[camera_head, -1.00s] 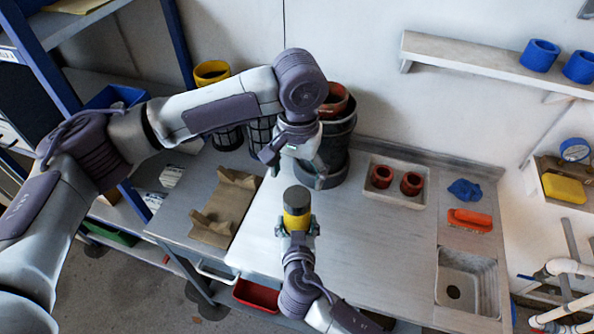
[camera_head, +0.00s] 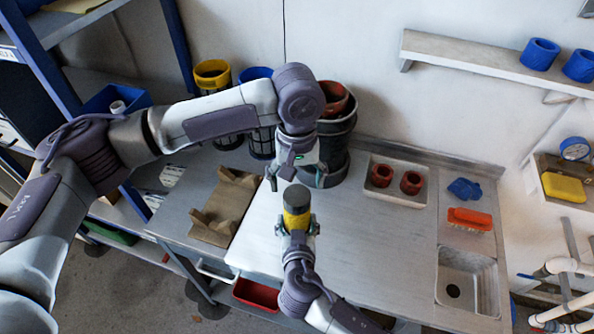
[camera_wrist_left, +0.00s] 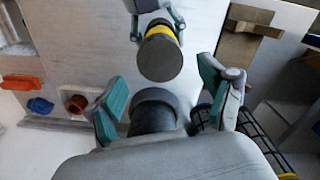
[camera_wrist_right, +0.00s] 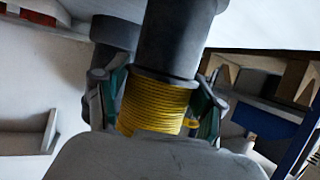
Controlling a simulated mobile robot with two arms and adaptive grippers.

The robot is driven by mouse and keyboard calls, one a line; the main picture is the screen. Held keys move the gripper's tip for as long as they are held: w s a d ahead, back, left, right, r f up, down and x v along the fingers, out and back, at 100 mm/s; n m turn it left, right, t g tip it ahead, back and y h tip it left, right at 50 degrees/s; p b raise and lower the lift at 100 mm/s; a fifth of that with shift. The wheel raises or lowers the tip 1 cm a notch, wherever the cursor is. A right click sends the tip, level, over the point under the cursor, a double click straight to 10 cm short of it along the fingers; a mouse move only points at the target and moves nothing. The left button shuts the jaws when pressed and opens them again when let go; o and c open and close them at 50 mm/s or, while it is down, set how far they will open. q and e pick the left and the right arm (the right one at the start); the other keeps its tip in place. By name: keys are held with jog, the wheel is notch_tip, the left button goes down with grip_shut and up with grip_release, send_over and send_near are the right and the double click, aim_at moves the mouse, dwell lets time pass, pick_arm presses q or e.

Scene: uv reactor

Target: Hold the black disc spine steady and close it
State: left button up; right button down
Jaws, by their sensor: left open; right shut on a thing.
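My right gripper (camera_head: 298,229) is shut on an upright yellow and dark-grey cylinder (camera_head: 297,196), which I take to be the black disc spine. In the right wrist view its ribbed yellow band (camera_wrist_right: 155,103) sits between the fingers, with the dark-grey barrel (camera_wrist_right: 168,40) rising above. My left gripper (camera_head: 297,178) is open just behind the cylinder's top in the head view. In the left wrist view the cylinder's round dark end (camera_wrist_left: 159,58) faces me, apart from the left gripper's spread fingers (camera_wrist_left: 165,90). The cylinder's underside is hidden.
A dark vessel (camera_head: 338,140) stands behind the left gripper. Wire baskets with a yellow rim (camera_head: 212,70) and a blue rim (camera_head: 257,73) stand left of it. A tray (camera_head: 388,198) holds two red rings. A brown rack (camera_head: 226,205) lies left.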

aim_at(297, 195)
pick_arm(q)
jog(key=shift+f, duration=2.7)
jog(key=shift+c, duration=0.3)
jog(key=c, duration=1.2)
jog(key=m, duration=1.2)
jog(key=shift+m, duration=0.4)
jog(key=m, duration=1.1)
jog(key=shift+m, duration=0.3)
jog(key=o, duration=1.3)
